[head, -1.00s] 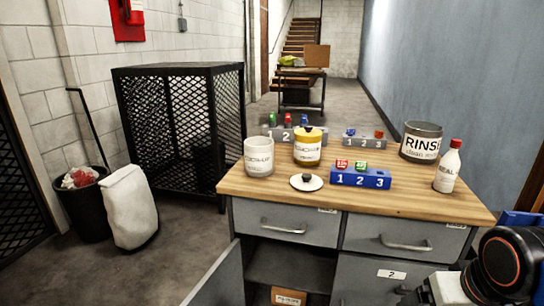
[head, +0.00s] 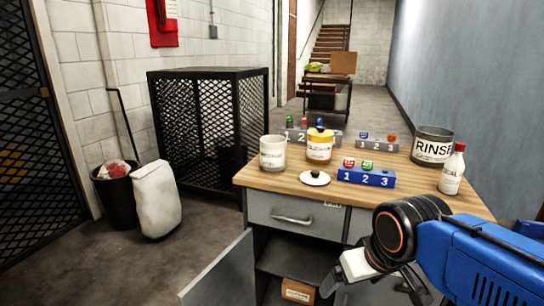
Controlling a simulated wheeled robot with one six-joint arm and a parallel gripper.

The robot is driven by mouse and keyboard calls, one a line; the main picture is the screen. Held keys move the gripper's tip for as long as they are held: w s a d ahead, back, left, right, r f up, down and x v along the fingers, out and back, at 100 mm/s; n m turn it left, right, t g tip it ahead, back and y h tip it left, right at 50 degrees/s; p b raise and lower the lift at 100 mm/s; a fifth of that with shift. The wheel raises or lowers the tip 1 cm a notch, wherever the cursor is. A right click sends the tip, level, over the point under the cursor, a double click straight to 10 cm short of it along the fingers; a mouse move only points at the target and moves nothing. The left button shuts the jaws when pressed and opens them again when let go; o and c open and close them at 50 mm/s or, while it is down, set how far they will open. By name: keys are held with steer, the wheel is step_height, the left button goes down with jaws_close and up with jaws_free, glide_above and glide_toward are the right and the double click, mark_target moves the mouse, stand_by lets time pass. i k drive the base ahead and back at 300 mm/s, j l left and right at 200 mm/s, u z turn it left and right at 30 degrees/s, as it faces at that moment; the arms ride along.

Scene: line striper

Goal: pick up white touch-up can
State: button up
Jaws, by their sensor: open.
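The white touch-up can (head: 272,153) stands upright and open-topped at the left back of the wooden bench top. A white lid with a dark knob (head: 315,179) lies on the bench in front of it, to its right. My gripper (head: 372,288) is at the lower right, in front of the cabinet and below the bench top, well apart from the can. Its jaws are open and nothing shows between them; they are seen partly side-on.
A yellow can with a dark knob (head: 319,146) stands close right of the white can. A blue numbered block (head: 366,177), a RINSE can (head: 432,146) and a white bottle with red cap (head: 452,170) stand further right. A cabinet door (head: 220,272) hangs open at the lower left.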

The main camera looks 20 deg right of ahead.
mark_target(273, 148)
steer(key=j+u, duration=0.35)
steer(key=j, duration=0.2)
steer(key=k+j+z, duration=0.1)
steer(key=j+z, duration=0.15)
steer(key=k+j+z, duration=0.2)
steer(key=j, duration=0.2)
steer(key=j+z, duration=0.45)
steer(key=i+l, duration=0.05)
steer(key=l, duration=0.05)
